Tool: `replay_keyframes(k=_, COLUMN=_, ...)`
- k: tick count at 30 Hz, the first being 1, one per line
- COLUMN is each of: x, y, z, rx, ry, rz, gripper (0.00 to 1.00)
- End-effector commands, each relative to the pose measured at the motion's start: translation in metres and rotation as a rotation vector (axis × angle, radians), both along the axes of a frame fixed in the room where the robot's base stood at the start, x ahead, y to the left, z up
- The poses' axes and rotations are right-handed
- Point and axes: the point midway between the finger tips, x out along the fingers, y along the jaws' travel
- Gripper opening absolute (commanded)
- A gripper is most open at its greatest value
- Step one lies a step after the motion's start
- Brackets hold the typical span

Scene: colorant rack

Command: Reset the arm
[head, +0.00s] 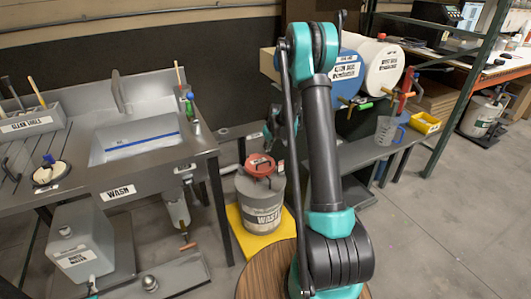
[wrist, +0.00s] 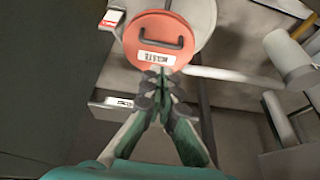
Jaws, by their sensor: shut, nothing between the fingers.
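My arm rises in the middle of the head view and bends at a teal joint. My gripper shows in the wrist view (wrist: 160,82) with its fingers drawn together, shut and empty. In that view its tips overlap the lower edge of a red lid with a dark handle (wrist: 155,42); I cannot tell whether they touch it.
A waste can (head: 262,205) stands on a yellow mat (head: 235,232), left of my arm. A sink (head: 135,140) is at left. The floor at lower right is clear.

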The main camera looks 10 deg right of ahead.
Motion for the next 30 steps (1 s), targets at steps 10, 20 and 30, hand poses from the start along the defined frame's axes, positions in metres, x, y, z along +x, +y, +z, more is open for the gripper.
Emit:
replay_keyframes(k=10, x=-0.016, y=-0.005, z=0.026, rx=0.000, ry=0.000, rz=0.000, gripper=0.00)
replay_keyframes(k=20, x=-0.088, y=-0.009, z=0.080, rx=-0.005, ry=0.007, rz=-0.057, gripper=0.00)
replay_keyframes(k=30, x=-0.202, y=-0.014, z=0.127, rx=-0.009, ry=0.016, rz=-0.143, gripper=0.00)
